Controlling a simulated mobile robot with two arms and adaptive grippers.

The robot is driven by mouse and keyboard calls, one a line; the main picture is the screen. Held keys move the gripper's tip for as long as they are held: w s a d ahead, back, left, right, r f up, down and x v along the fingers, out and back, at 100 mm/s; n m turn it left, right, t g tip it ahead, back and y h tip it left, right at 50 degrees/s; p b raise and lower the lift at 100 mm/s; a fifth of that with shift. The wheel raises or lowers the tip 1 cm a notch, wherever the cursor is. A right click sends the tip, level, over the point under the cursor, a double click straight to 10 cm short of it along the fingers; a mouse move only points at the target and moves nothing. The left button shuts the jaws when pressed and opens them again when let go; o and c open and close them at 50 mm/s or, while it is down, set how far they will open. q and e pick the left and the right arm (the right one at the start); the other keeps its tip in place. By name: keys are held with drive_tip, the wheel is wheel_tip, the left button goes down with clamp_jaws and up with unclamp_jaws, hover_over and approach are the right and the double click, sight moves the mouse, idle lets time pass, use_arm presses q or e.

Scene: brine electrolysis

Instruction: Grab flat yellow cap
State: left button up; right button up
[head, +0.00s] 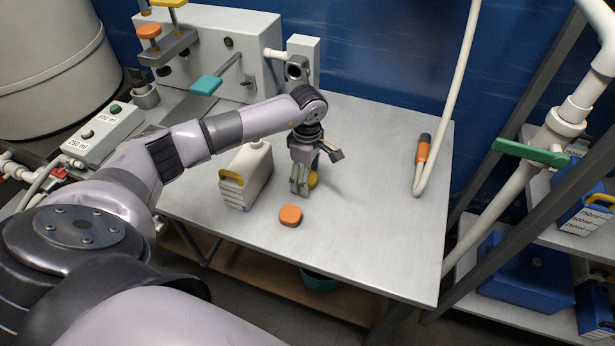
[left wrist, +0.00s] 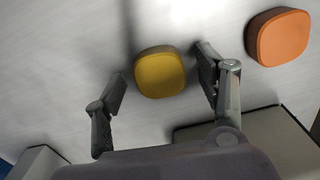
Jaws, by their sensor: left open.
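The flat yellow cap (left wrist: 160,72) lies on the grey table. In the head view the yellow cap (head: 313,179) shows only in part, behind my left gripper (head: 315,178). In the left wrist view my left gripper (left wrist: 160,95) is open, with one finger on each side of the cap. The cap sits between and slightly beyond the fingertips, and I see no finger closed on it. My right gripper is not in view.
An orange cap (head: 290,215) lies near the yellow one; it also shows in the left wrist view (left wrist: 278,37). A white canister (head: 247,174) with a yellow handle stands left of the gripper. A hose with an orange nozzle (head: 422,152) rests at the right. The table's front right (head: 385,240) is clear.

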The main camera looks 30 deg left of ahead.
use_arm(q)
drive_tip(key=shift+c, duration=0.6)
drive_tip(key=c, duration=0.9)
drive_tip(key=shift+o, duration=0.2)
drive_tip(key=shift+r, duration=0.15)
